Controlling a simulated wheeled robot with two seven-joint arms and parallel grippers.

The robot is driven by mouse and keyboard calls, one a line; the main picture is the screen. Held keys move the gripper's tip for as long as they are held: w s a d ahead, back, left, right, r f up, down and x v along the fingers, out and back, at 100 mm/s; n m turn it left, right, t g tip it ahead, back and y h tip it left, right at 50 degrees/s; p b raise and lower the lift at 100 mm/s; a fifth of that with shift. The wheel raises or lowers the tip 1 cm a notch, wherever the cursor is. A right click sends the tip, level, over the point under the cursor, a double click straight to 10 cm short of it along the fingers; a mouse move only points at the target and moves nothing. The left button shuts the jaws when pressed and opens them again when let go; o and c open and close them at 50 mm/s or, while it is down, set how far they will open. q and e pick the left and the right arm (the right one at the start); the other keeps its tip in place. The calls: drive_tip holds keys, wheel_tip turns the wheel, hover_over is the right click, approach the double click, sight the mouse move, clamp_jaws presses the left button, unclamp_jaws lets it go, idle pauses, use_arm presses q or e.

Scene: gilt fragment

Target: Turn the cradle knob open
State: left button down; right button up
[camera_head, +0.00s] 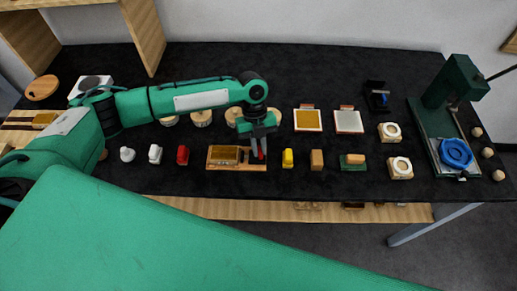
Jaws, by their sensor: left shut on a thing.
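The cradle is a wooden block (216,166) near the front middle of the dark table, with a gold-brown piece (226,154) set in its left part. A small red knob (262,155) shows at its right end. My left gripper (259,149) points down over this end, its dark fingers closed on the knob and hiding most of it. My right gripper is not in view.
A red piece (182,155) and white pieces stand left of the cradle; a yellow piece (288,158) and a wooden block (317,160) stand to its right. Square frames (308,120) lie behind. A green press-like stand (437,125) with a blue ring (456,153) is far right.

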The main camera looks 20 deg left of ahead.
use_arm(q)
drive_tip(key=shift+w+d+m+y+b, duration=0.1)
drive_tip(key=shift+m+y+b, duration=0.55)
drive_tip(key=shift+m, duration=0.95)
drive_tip(key=c, duration=1.4)
unclamp_jaws()
drive_tip(key=shift+c, duration=0.2)
drive_tip(key=b+v, duration=0.3)
drive_tip(key=v, duration=1)
drive_tip(key=shift+w+r, duration=0.3)
drive_tip(key=shift+w, duration=0.1)
drive_tip(key=shift+g, duration=0.3)
